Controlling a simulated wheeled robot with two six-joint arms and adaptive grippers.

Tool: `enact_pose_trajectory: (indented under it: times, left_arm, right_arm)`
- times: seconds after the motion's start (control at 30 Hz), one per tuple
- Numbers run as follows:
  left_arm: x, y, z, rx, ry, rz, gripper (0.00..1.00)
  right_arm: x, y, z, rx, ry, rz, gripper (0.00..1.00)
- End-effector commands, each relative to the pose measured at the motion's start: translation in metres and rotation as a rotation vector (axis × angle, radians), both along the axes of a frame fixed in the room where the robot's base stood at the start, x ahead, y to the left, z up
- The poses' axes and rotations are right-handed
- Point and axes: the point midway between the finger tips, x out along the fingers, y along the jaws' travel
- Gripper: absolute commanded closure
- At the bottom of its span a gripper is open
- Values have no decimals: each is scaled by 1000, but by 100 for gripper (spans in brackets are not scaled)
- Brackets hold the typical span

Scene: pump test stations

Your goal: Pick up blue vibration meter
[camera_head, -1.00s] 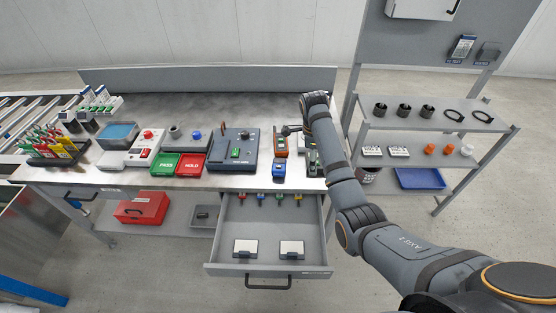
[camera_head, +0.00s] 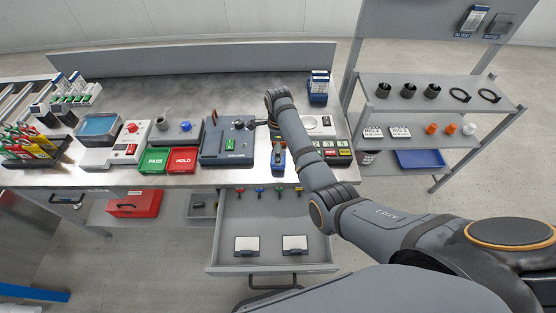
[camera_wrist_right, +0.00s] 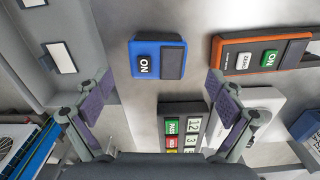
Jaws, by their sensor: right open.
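The blue vibration meter (camera_head: 278,160) lies on the bench near its front edge, above the open drawer. In the right wrist view the blue meter (camera_wrist_right: 145,66) lies flat, with an "ON" label and a dark panel. My right gripper (camera_wrist_right: 158,90) is open and empty above the bench. Its two fingers show left and right in the wrist view, and the meter shows beyond and between them, apart from both. In the head view the right arm reaches in over the bench, and its fingers are hard to make out. My left gripper is not in view.
An orange-framed device (camera_wrist_right: 262,58) and a box with red and green labels (camera_wrist_right: 182,128) lie close to the meter. A grey test unit (camera_head: 225,148) stands left of it. The open drawer (camera_head: 262,215) juts out below. A shelf rack (camera_head: 430,118) stands right.

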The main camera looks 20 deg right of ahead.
Motion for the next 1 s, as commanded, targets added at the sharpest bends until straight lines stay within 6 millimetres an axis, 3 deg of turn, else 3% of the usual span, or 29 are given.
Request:
enact_pose_trajectory:
  times: [0.1, 0.23, 0.37, 0.5, 1.0]
  left_arm:
    - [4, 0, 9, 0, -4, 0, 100]
    - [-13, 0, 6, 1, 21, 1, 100]
    - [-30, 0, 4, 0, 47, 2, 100]
    - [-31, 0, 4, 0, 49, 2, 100]
    - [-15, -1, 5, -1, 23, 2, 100]
  right_arm:
    - [-1, 2, -19, 0, 5, 0, 6]
    - [-1, 2, -38, 0, 3, -1, 6]
    - [-1, 2, -43, 0, 1, -1, 6]
    - [-1, 2, -42, 0, 1, 0, 7]
    - [-1, 2, -43, 1, 2, 0, 75]
